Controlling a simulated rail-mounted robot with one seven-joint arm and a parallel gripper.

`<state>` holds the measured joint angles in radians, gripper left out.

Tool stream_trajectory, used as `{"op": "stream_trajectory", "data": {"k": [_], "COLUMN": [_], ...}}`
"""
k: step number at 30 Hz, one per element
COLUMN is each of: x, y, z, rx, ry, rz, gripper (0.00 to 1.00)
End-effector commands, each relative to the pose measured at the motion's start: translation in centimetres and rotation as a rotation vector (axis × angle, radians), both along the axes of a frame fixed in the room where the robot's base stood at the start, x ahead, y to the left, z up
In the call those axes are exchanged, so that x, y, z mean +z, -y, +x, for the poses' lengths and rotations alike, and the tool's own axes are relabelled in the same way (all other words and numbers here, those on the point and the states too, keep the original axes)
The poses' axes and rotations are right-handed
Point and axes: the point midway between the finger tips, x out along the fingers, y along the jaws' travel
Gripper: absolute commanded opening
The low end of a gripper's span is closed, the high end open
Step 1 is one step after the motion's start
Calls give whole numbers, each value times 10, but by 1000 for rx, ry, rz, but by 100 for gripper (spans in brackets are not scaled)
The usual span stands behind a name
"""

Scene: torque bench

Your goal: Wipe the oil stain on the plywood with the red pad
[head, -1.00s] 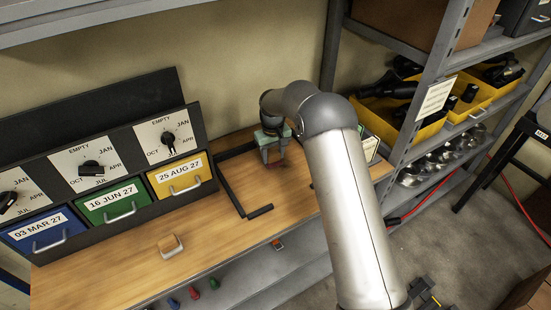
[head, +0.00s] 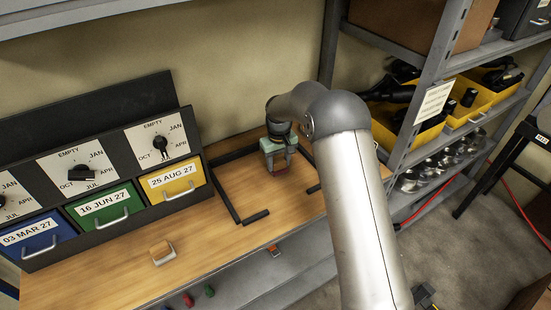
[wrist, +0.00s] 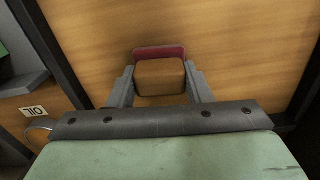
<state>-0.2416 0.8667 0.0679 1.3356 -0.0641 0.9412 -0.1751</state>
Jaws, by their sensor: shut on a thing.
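My gripper (head: 279,163) points down over the plywood bench top (head: 200,225), inside an area edged by dark bars. It is shut on the red pad (wrist: 160,52). In the wrist view the pad's brown block-shaped handle (wrist: 160,78) sits between the two fingers and the red layer shows beyond it. The pad is on or just above the wood; I cannot tell whether it touches. No oil stain shows clearly in either view; the pad, gripper and arm hide part of the wood.
Dark bars (head: 226,192) border the area. Drawers with dials (head: 104,205) stand left, a grey shelf with yellow bins (head: 470,113) right.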

Motion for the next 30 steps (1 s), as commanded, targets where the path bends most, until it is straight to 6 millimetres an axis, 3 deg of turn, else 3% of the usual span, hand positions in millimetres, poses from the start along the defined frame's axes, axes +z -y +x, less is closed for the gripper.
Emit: {"op": "stream_trajectory", "data": {"k": [17,22,30], "x": [-2,27,49], "y": [25,25,26], "z": [-46,-46,-45], "rx": [7,7,6], "ry": [-3,1,0], "rz": [-1,0,0], "gripper": [27,27,27]}}
